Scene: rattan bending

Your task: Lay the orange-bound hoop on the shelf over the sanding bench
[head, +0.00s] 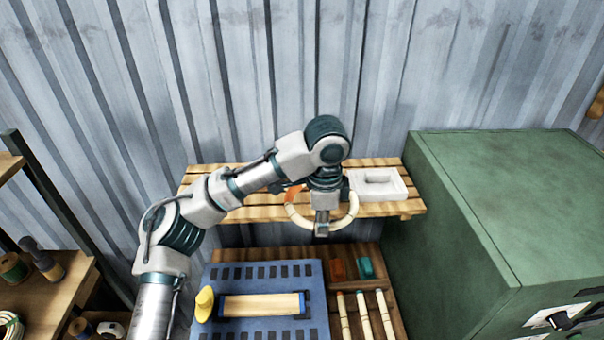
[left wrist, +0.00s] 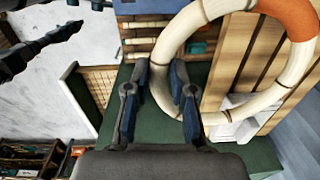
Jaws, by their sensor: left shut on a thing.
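The orange-bound hoop (head: 351,212) is a pale jointed ring with an orange binding at its left in the head view. My left gripper (head: 322,227) is shut on the hoop's near rim. In the left wrist view the pale ring (left wrist: 164,62) passes between the fingers (left wrist: 163,95), its orange part at the top right. The slatted wooden shelf (head: 240,213) lies under the hoop, whose near rim reaches past the shelf's front edge. Whether the hoop touches the slats cannot be told. The sanding bench (head: 368,256) is below the shelf. My right gripper is not in view.
A white tray (head: 396,187) sits on the shelf's right end, close to the hoop. A green cabinet (head: 500,180) stands at the right. The bench holds a blue mat (head: 258,279), a yellow-ended tool and several sticks. The shelf's left part is bare.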

